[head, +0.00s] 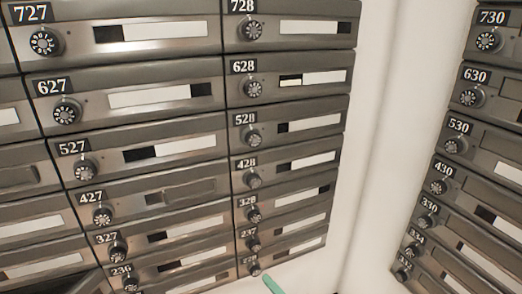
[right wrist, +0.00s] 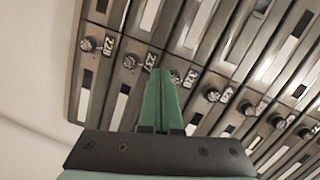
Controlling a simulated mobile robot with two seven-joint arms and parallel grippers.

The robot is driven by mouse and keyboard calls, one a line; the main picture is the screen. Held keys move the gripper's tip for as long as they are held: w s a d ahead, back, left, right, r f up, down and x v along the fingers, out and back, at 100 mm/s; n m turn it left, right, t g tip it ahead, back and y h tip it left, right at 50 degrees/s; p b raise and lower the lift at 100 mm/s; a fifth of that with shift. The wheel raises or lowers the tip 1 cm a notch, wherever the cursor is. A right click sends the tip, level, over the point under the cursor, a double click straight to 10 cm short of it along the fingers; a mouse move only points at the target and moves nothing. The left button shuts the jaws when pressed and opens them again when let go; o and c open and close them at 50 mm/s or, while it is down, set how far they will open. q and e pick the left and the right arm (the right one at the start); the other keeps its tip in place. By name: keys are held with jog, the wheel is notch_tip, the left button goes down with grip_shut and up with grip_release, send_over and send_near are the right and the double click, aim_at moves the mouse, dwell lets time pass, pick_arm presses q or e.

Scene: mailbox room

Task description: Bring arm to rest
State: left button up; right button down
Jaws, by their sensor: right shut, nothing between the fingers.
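My right gripper (head: 271,284) shows in the head view only as a green fingertip at the bottom edge, just below the lowest mailbox of the 728 column. In the right wrist view my right gripper (right wrist: 160,76) has its two green fingers shut together and empty, pointing at the mailbox fronts. The fingertips overlap the area by the labels 237 (right wrist: 151,61) and 328 in that picture. I cannot tell whether they touch the mailboxes. My left gripper is not in view.
Grey metal mailboxes with round dials fill the left wall, among them mailbox 628 (head: 300,64). Another column with mailbox 630 (head: 500,83) stands at the right. A bare white wall (head: 378,120) lies between them. White wall (right wrist: 30,100) also shows at the left in the wrist view.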

jog(key=s+d+f+n+g+h, duration=0.3)
jog(key=s+d+f+n, duration=0.25)
jog(key=s+f, duration=0.35)
jog(key=s+d+f+n+g+h, duration=0.25)
jog(key=s+d+f+n, duration=0.3)
jog(key=s, duration=0.55)
pick_arm(q)
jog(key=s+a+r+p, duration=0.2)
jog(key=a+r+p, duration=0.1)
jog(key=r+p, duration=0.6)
jog(key=p, duration=0.3)
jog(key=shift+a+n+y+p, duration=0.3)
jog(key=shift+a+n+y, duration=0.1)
pick_arm(e)
jog(key=d+r+t+h, duration=0.1)
jog(key=d+r, duration=0.2)
jog(key=r, duration=0.5)
jog(key=shift+s+d+r+m, duration=0.15)
jog(key=shift+s+r+m, duration=0.15)
jog(key=shift+s+r, duration=0.1)
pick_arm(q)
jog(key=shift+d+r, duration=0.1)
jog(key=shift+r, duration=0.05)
